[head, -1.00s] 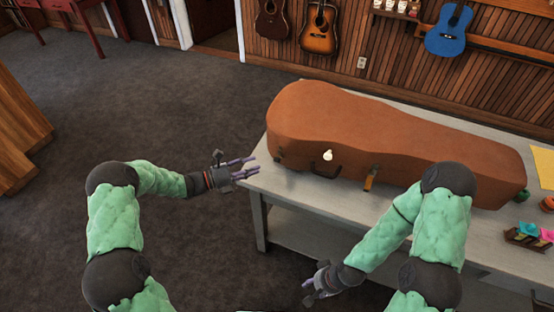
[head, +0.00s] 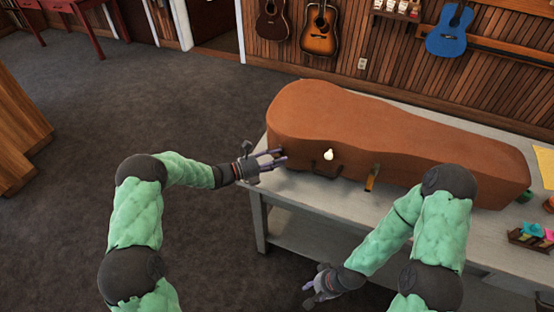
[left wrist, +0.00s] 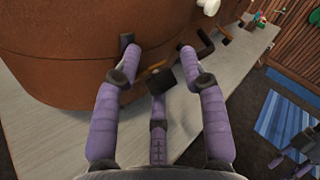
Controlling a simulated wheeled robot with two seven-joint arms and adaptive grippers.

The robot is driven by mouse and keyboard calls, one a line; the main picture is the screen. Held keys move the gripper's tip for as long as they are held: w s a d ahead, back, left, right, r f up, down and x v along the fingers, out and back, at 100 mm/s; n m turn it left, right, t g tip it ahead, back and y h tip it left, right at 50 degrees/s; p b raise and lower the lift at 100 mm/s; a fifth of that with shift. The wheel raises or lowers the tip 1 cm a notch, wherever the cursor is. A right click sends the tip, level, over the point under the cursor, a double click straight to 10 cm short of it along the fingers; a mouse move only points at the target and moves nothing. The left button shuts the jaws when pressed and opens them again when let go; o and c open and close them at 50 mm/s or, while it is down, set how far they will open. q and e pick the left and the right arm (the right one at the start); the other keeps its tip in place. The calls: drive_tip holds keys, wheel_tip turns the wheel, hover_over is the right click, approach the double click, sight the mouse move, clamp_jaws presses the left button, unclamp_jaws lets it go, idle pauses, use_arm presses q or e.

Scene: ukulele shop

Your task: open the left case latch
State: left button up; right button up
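The brown instrument case (head: 390,130) lies closed on a grey table. My left gripper (head: 280,160) is at the front of its left end, with purple fingers pointing at the case. In the left wrist view the fingers (left wrist: 158,62) are spread, with a small brass-coloured piece, seemingly the left latch (left wrist: 154,66), between their tips. I cannot tell whether they touch it. In the head view the gripper hides this latch. My right gripper (head: 318,284) hangs low in front of the table, fingers apart and empty.
A dark handle (head: 326,168), a white knob (head: 328,155) and a brass latch (head: 372,178) are along the case front, right of my left gripper. The table (head: 290,190) has free space before the case. Small coloured items (head: 532,234) stand at the right.

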use_arm(q)
clamp_jaws()
drive_tip(key=shift+s+f, duration=0.1)
drive_tip(key=shift+f, duration=0.05)
